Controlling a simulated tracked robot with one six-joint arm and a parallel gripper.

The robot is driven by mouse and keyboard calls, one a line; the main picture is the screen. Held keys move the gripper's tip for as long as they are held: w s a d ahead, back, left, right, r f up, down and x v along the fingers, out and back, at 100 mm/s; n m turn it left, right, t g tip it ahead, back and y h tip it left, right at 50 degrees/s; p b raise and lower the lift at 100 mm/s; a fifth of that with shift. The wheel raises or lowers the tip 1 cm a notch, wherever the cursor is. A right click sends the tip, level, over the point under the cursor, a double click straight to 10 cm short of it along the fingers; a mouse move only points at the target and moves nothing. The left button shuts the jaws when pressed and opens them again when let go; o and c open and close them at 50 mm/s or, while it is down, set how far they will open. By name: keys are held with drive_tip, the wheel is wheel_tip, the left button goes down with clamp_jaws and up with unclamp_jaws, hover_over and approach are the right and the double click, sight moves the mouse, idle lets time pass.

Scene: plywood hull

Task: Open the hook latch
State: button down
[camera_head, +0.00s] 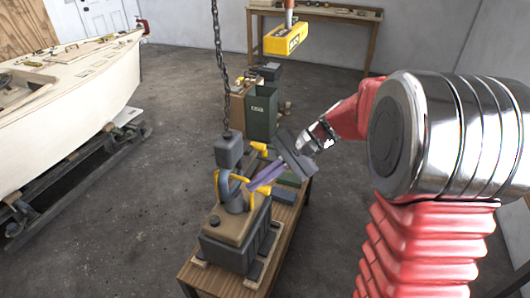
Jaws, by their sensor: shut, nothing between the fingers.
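A grey lifting hook (225,184) hangs below a dark block (228,150) on a chain. The hook is at the top of a grey machine with a tan top (228,222), which has yellow bars or handles (252,200) beside the hook. I cannot make out the latch in the hook's mouth, or whether it is open. My gripper (253,186) comes in from the right. Its purple fingers are shut and empty, with their tips close to the right side of the hook and the yellow parts. I cannot tell whether they touch.
The machine stands on a wooden bench (205,283) with several loose tools. The chain (220,75) rises above it. A boat hull (65,85) on a trailer is at left, a dark green bin (262,115) behind. Open floor lies between.

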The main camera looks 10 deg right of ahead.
drive_tip(key=w+d+f+m+t+y, duration=0.1)
drive_tip(key=w+d+f+m, duration=0.1)
drive_tip(key=w, duration=0.2)
drive_tip(key=w+d+f+m+t+y, duration=0.1)
drive_tip(key=w+f+y, duration=0.1)
drive_tip(key=w, duration=0.2)
drive_tip(key=w+d+f+m+t+y, duration=0.1)
drive_tip(key=w+d+f+m+y, duration=0.1)
drive_tip(key=w, duration=0.2)
drive_tip(key=shift+d+f+m, duration=0.3)
drive_tip(key=shift+f, duration=0.05)
drive_tip(key=w+d+f+m+t+y, duration=0.2)
drive_tip(key=w+d+f+m+t, duration=0.4)
drive_tip(key=d+f, duration=0.4)
drive_tip(key=shift+w+d+f+m+t+y, duration=0.15)
drive_tip(key=shift+d+f+m+t+y, duration=0.3)
drive_tip(key=shift+t, duration=0.45)
drive_tip(key=shift+d+r, duration=0.1)
drive_tip(key=w+a+r, duration=0.4)
drive_tip(key=a+r, duration=0.2)
drive_tip(key=a, duration=0.2)
drive_tip(key=shift+w+a+r, duration=0.15)
drive_tip(key=shift+a, duration=0.25)
